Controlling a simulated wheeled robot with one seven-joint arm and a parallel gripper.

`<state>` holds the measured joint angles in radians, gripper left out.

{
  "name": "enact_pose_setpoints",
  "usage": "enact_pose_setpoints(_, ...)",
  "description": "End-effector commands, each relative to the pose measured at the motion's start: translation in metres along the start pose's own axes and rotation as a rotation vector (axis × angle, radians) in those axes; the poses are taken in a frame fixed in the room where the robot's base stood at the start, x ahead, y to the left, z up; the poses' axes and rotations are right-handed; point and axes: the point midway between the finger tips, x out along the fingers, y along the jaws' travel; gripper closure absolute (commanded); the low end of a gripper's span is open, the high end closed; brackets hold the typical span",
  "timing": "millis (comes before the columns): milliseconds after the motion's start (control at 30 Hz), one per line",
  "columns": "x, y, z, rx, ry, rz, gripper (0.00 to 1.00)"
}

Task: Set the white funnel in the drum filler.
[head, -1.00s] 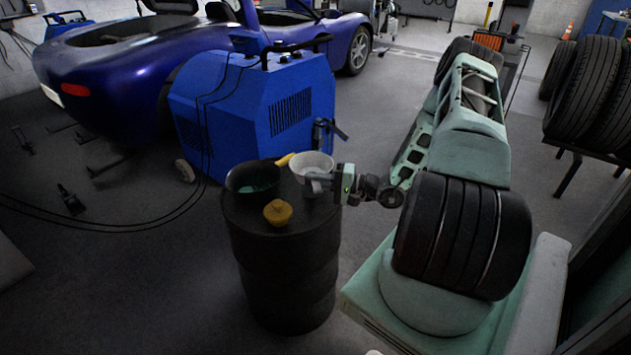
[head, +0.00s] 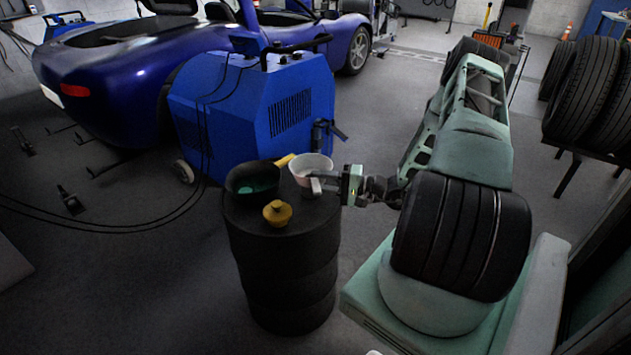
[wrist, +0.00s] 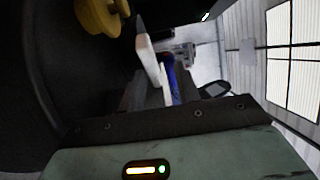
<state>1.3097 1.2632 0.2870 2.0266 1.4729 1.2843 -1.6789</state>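The white funnel (head: 311,165) is at the back right of the black drum's top (head: 300,216) in the head view. A dark round bowl-like part with green inside (head: 253,180), possibly the drum filler, sits to its left. My gripper (head: 316,185) reaches in from the right, its fingertips at the funnel's near side and overlapping it in view.
A yellow knob-like piece (head: 277,212) stands at the drum's front and shows in the wrist view (wrist: 100,14). A blue machine (head: 255,105) stands behind the drum. Open floor lies left of the drum.

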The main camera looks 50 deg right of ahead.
Motion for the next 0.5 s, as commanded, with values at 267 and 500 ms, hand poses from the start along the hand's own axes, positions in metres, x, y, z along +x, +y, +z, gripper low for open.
enact_pose_setpoints(267,-0.061,0.000,-0.001,-0.002,0.003,-0.001,0.68)
enact_pose_setpoints(500,-0.094,0.000,-0.001,-0.001,0.001,-0.001,0.68)
